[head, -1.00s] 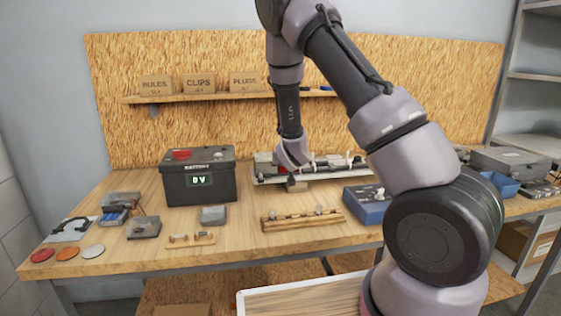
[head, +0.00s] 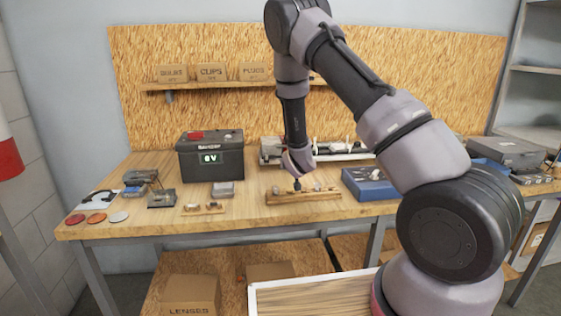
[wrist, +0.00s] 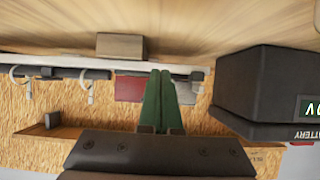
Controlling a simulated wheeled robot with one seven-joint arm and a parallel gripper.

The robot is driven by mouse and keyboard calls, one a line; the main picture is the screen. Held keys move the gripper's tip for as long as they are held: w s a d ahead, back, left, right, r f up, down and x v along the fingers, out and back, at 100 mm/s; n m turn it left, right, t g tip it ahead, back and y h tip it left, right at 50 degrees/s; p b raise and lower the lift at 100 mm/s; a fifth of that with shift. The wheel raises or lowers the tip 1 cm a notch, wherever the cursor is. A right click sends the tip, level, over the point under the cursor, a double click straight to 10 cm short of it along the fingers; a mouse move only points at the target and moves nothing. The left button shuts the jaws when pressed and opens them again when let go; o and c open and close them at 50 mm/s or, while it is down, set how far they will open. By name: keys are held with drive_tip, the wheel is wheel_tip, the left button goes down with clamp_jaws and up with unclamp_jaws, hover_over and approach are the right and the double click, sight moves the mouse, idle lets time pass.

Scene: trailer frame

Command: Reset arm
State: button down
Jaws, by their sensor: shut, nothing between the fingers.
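My arm reaches over the wooden workbench (head: 240,220) in the head view. My gripper (head: 298,186) points down and appears just behind or above a wooden rack with small pieces (head: 290,197). In the wrist view my gripper's green fingers (wrist: 160,74) lie together, shut with nothing between them. The long trailer frame (head: 345,157) lies on the bench behind the gripper; its rail and white clips show at the left of the wrist view (wrist: 60,73). My arm hides part of the bench's right side.
A black battery box (head: 212,162) stands left of the gripper, and a blue box (head: 368,184) lies to its right. A shelf (head: 235,85) with cardboard boxes hangs on the back board. Small parts and coloured discs (head: 96,218) lie at the left. A white-rimmed tray (head: 310,293) is in front.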

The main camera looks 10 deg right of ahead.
drive_tip(key=s+d+r+m+g, duration=0.15)
drive_tip(key=s+r, duration=0.25)
drive_tip(key=r, duration=0.4)
drive_tip(key=s+d+r+m, duration=0.1)
drive_tip(key=s+d+r, duration=0.25)
drive_tip(key=r, duration=0.45)
drive_tip(key=s+d+r+m+g, duration=0.15)
drive_tip(key=s+r, duration=0.25)
drive_tip(key=r, duration=0.4)
drive_tip(key=s+r, duration=0.3)
drive_tip(key=s, duration=0.7)
drive_tip(key=s+d+r+g+y, duration=0.1)
drive_tip(key=s+r, duration=0.3)
drive_tip(key=s, duration=0.5)
drive_tip(key=s+r+g, duration=0.1)
drive_tip(key=s+r, duration=0.2)
drive_tip(key=s, duration=0.7)
drive_tip(key=shift+s+d+r+y, duration=0.3)
drive_tip(key=shift+d+r+y, duration=0.05)
drive_tip(key=shift+y, duration=0.05)
